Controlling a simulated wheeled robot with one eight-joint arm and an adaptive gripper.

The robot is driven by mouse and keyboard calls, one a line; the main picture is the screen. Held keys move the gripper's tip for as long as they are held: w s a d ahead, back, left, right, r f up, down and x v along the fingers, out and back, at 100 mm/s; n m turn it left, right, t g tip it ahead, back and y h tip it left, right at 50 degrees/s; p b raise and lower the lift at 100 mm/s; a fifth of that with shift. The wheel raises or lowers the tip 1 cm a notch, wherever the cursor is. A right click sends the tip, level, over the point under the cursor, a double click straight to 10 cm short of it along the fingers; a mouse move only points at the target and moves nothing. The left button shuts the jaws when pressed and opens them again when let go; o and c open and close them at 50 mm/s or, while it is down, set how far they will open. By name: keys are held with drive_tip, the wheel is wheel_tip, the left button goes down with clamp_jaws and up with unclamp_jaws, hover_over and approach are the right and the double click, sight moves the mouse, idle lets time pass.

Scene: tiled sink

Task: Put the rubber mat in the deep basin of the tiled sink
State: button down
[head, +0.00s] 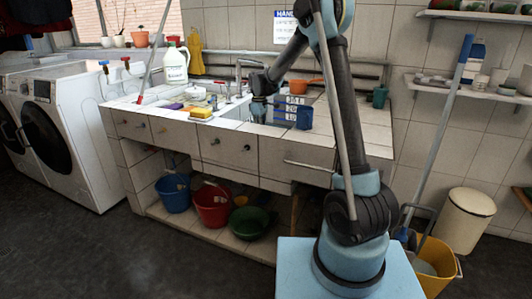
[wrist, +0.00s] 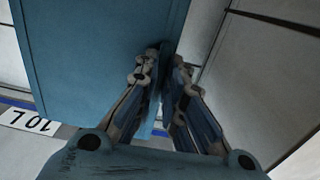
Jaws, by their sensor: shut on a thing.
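The rubber mat (wrist: 95,55) is a flat blue-teal sheet filling much of the upper left of the wrist view. My gripper (wrist: 165,58) is shut on its edge. In the head view my gripper (head: 259,107) points down into the opening of the tiled sink (head: 275,150); the mat cannot be made out there. A volume scale (head: 296,110) with litre marks shows beside the gripper. Its 10 L mark (wrist: 30,122) is at the left of the wrist view, near the mat's lower edge. The basin floor, and whether the mat touches it, cannot be seen.
A yellow sponge (head: 200,112), a white jug (head: 175,65) and a faucet (head: 240,75) are left of my gripper. A blue container (head: 304,117) stands close on its right. A green cup (head: 379,97) is farther right. The right countertop is mostly clear.

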wheel_tip(320, 180, down, 10)
idle(0.6)
drive_tip(key=c, duration=1.7)
unclamp_jaws()
wheel_tip(320, 180, up, 12)
drive_tip(key=shift+s+r, duration=0.1)
